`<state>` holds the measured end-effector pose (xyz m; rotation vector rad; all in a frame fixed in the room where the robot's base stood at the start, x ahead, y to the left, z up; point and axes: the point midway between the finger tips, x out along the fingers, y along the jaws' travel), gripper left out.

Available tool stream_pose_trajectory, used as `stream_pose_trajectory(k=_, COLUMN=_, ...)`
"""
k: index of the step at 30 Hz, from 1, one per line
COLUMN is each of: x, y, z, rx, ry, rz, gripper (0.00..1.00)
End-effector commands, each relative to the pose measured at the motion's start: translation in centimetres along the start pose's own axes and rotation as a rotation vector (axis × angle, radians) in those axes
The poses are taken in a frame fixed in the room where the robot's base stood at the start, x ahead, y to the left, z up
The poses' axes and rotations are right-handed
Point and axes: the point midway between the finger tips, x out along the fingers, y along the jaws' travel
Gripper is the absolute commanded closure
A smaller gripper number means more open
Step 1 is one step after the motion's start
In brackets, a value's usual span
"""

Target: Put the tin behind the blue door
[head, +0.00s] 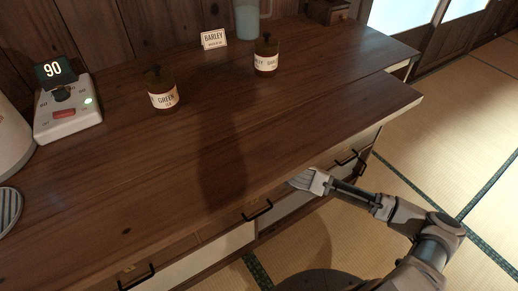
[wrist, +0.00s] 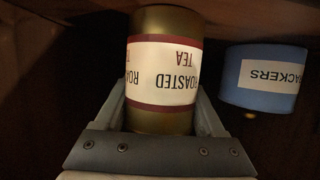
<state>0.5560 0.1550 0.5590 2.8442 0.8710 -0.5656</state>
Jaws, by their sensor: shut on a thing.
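A gold tin (wrist: 164,70) with a white and dark red label reading "ROASTED TEA" fills the middle of the wrist view, its lettering upside down. My gripper (wrist: 163,112) is shut on it, with one finger on each side. In the head view, my gripper (head: 308,181) reaches in below the front edge of the counter, and the tin is hidden there. A blue container (wrist: 262,82) labelled "CRACKERS" stands to the right of the tin, apart from it, in a dark enclosed space. I cannot make out a blue door in either view.
The wooden counter (head: 215,150) holds two brown jars (head: 163,95) (head: 266,58), a "BARLEY" card (head: 214,39) and a white device (head: 68,118) showing 90. Black handles (head: 257,210) line its front. Tatami floor (head: 440,125) lies open to the right.

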Motion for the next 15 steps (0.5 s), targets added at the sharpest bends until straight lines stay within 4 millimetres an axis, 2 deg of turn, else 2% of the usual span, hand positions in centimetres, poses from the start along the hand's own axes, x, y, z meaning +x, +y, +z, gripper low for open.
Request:
stream_pose_trajectory(k=10, x=0.09, y=0.03, z=0.12, rx=-0.003, ry=0.001, rz=0.0, gripper=1.0)
stream_pose_trajectory(k=11, x=0.09, y=0.02, z=0.16, rx=-0.002, ry=0.0, rz=0.0, gripper=0.25)
stream_pose_trajectory(k=15, x=0.07, y=0.02, z=0.13, rx=-0.001, ry=0.0, rz=0.0, gripper=0.0)
